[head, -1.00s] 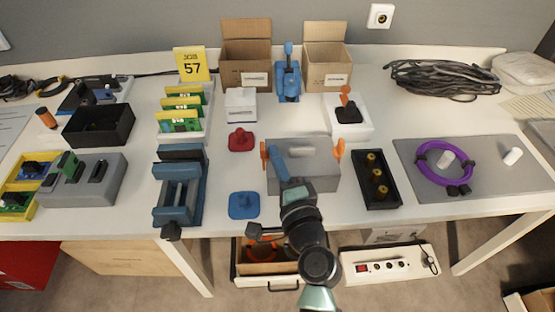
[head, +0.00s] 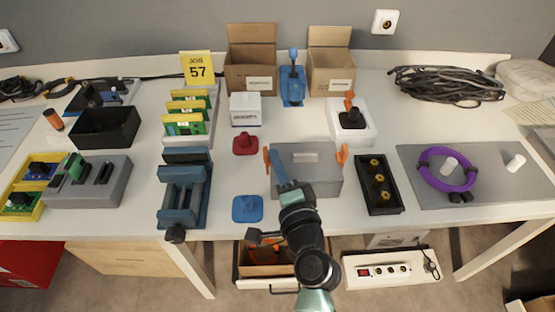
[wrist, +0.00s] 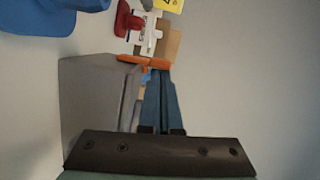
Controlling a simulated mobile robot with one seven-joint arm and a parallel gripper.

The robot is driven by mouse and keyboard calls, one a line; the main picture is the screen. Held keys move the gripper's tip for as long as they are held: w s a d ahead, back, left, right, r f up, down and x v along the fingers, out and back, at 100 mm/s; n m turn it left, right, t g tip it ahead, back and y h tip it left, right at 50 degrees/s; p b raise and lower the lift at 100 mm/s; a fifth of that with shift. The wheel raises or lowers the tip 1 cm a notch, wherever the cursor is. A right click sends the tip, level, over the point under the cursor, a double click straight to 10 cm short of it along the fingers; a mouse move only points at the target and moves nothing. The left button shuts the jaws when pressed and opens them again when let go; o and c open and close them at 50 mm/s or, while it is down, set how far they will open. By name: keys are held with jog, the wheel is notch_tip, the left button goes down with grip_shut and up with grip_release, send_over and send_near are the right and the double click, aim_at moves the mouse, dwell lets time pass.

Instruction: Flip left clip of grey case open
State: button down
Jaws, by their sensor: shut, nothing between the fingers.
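The grey case (head: 318,172) lies on the table, with an orange clip on each side. Its left clip (head: 267,159) stands up in the head view; the right clip (head: 342,156) does too. My gripper (head: 273,157) is shut and empty, its blue fingers slanting over the case's left part, with the tips close beside the left clip. In the wrist view, the fingers (wrist: 157,75) reach toward an orange clip (wrist: 145,62) at the end of the grey case (wrist: 92,95). Whether they touch it I cannot tell. The fingers partly hide the case's left front.
A blue vise (head: 184,195) is farther left. Bare table lies behind the case.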

jog(key=a+n+p, duration=0.2)
jog(key=n, duration=0.1)
jog(key=shift+r+g, duration=0.3)
jog(key=shift+r, duration=0.05)
jog(key=a+n+h+p, duration=0.1)
jog(key=n+p, duration=0.1)
jog(key=shift+a+f+n, duration=0.1)
jog(key=shift+f+n, duration=0.05)
jog(key=shift+n, duration=0.15)
jog(key=shift+a+f+n+g, duration=0.15)
jog(key=shift+f+n+g, duration=0.05)
jog(key=shift+n+g, duration=0.1)
jog(key=shift+s, duration=0.1)
